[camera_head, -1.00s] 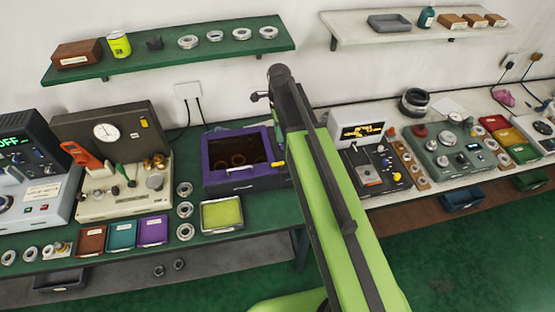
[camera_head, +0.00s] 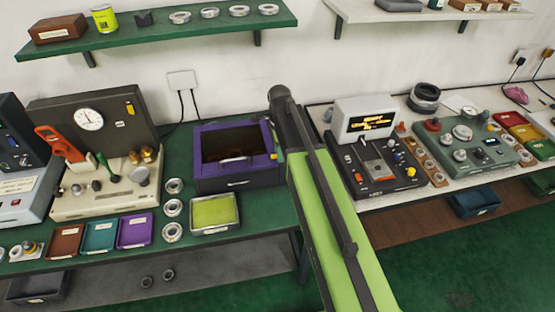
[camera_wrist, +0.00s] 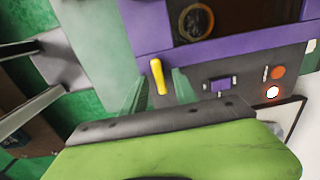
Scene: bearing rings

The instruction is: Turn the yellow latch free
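The yellow latch (camera_wrist: 158,76) is a short rounded bar in the wrist view. It stands nearly upright, slightly tilted, on the dark front of a purple-rimmed box (camera_wrist: 225,42). My gripper (camera_wrist: 160,88) has two see-through greenish fingers, one on each side of the latch, with gaps beside it. It is open, and I see no clear contact. In the head view the purple box (camera_head: 235,180) sits on the green bench with a dark window on top. My arm passes its right end there and hides my gripper and most of the latch's area.
In the wrist view a small purple block (camera_wrist: 221,83) and an orange button (camera_wrist: 277,72) sit right of the latch. A yellow-green tray (camera_head: 214,213) stands before the box. A black control panel (camera_head: 375,168) is right of my arm. A shelf (camera_head: 160,32) hangs above.

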